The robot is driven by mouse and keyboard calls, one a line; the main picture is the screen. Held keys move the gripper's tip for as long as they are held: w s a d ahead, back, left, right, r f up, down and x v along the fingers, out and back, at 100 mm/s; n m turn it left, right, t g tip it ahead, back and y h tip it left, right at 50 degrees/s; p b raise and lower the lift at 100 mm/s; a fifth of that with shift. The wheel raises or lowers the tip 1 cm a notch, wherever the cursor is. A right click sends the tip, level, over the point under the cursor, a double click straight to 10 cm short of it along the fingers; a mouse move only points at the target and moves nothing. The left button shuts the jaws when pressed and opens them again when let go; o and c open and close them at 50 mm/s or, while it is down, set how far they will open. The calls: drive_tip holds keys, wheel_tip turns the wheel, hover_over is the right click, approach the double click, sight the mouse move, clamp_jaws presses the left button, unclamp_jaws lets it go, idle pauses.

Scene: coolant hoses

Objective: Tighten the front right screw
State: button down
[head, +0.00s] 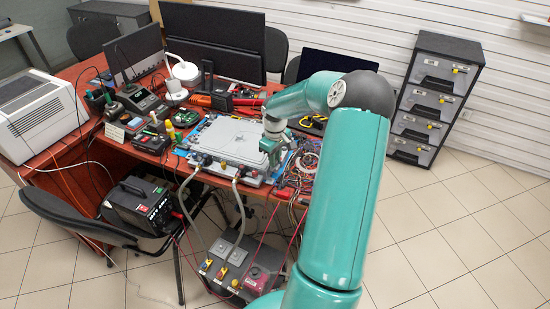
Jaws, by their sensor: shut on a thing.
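A flat light-grey plate (229,138) lies on a blue mat at the front of the red-brown table. My gripper (272,157) points down at the plate's front right corner and covers it. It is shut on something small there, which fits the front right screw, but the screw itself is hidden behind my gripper. I cannot make out whether the screw is flush or raised. Two grey hoses (237,205) run from fittings on the plate's front edge down to a dark box on the floor.
Tangled cables (301,168) lie just right of my gripper. A dark box (237,264) with switches stands on the floor in front. Tools, a soldering station (142,103) and monitors (214,41) crowd the table's left and back. A drawer cabinet (433,98) stands right, with open floor before it.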

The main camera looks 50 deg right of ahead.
drive_tip(key=m, duration=0.4)
drive_tip(key=shift+m, duration=0.3)
drive_tip(key=m, duration=0.4)
drive_tip(key=shift+a, duration=0.1)
drive_tip(key=m, duration=0.5)
drive_tip(key=shift+m, duration=1.8)
drive_tip(key=c, duration=1.3)
unclamp_jaws()
